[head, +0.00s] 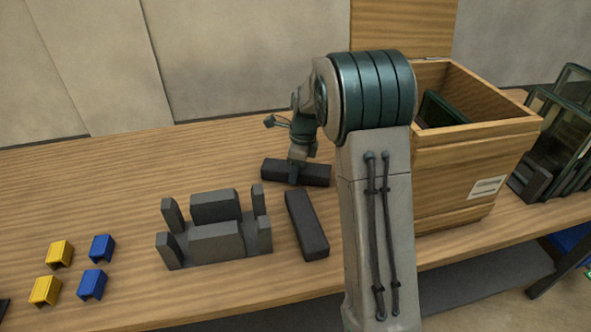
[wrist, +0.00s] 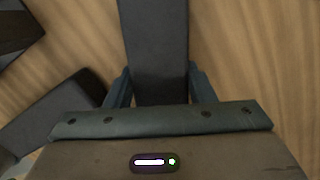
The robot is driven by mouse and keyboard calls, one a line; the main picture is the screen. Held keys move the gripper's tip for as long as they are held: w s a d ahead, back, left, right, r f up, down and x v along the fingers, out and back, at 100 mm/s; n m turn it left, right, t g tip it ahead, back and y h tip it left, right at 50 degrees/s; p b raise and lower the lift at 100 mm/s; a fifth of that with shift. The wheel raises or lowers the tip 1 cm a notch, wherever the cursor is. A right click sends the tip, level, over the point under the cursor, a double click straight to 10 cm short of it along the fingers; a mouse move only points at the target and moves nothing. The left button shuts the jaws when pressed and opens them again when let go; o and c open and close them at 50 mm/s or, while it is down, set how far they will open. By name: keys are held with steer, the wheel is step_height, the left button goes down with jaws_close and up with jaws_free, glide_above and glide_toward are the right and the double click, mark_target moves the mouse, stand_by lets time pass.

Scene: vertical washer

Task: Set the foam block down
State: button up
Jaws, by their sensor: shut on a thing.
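The foam block (head: 318,174) is a dark grey bar lying across under my gripper (head: 296,172) in the head view, behind the other dark block. My gripper is shut on it near its middle. In the wrist view the foam block (wrist: 155,45) runs up from between the two fingers of my gripper (wrist: 160,88). The block looks level and at or very near the table (head: 120,190); I cannot tell whether it touches. Its near end is hidden by the gripper body in the wrist view.
A second dark block (head: 307,224) lies in front of the held one. A dark slotted fixture (head: 215,242) stands to its left. Yellow clips (head: 60,253) and blue clips (head: 102,247) lie at the left. An open wooden box (head: 455,185) stands at the right. The back left tabletop is clear.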

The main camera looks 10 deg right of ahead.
steer(key=shift+f, duration=0.2)
steer(key=shift+f, duration=0.15)
steer(key=o, duration=0.9)
steer(key=shift+o, duration=0.2)
step_height(320, 180, up, 12)
steer(key=d+p, duration=0.1)
steer(key=d, duration=0.1)
steer(key=s+a+n+t+h, duration=0.1)
steer(key=s+a+n, duration=0.1)
steer(key=s+n, duration=2)
steer(key=s+f, duration=0.1)
steer(key=s, duration=0.6)
steer(key=shift+s+a+n+t, duration=0.25)
steer(key=shift+s+n+t, duration=0.05)
